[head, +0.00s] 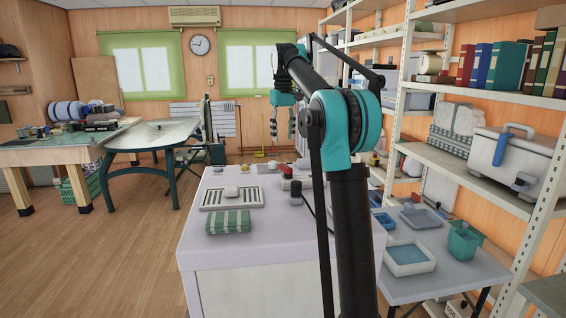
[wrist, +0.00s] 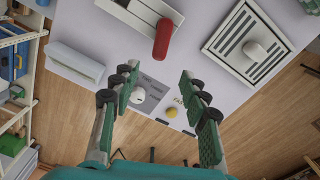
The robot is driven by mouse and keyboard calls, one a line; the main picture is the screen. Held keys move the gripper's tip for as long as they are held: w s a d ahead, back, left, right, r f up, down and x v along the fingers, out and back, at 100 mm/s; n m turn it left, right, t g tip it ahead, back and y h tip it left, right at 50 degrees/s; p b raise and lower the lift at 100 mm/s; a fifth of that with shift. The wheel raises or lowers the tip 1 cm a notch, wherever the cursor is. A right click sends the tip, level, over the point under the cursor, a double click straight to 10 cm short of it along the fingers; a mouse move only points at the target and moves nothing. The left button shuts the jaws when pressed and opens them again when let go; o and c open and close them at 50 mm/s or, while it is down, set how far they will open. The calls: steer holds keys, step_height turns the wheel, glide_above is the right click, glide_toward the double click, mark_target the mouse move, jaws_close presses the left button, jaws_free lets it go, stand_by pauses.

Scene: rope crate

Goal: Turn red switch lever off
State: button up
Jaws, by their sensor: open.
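The red switch lever (wrist: 162,39) shows at the top of the wrist view, on a pale base (wrist: 142,13) on the tabletop. In the head view the lever (head: 286,170) is small, near the table's far edge and left of my arm. My gripper (wrist: 159,72) is open and empty, its two fingers spread apart. The lever is ahead of the fingertips and apart from them. In the head view my gripper (head: 282,135) hangs fingers-down above the table's far side. The lever's exact tilt is hard to tell.
A grey plate with a white knob (wrist: 138,95) and a yellow knob (wrist: 172,112) lie between the fingers in the wrist view. A slotted tray (wrist: 225,51) is right of the lever. A striped green package (head: 229,221) lies nearer. Shelves (head: 470,168) stand at right.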

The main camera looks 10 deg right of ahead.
mark_target(283, 164)
step_height(283, 164, down, 11)
steer(key=shift+r, duration=0.1)
stand_by(0.3)
jaws_close()
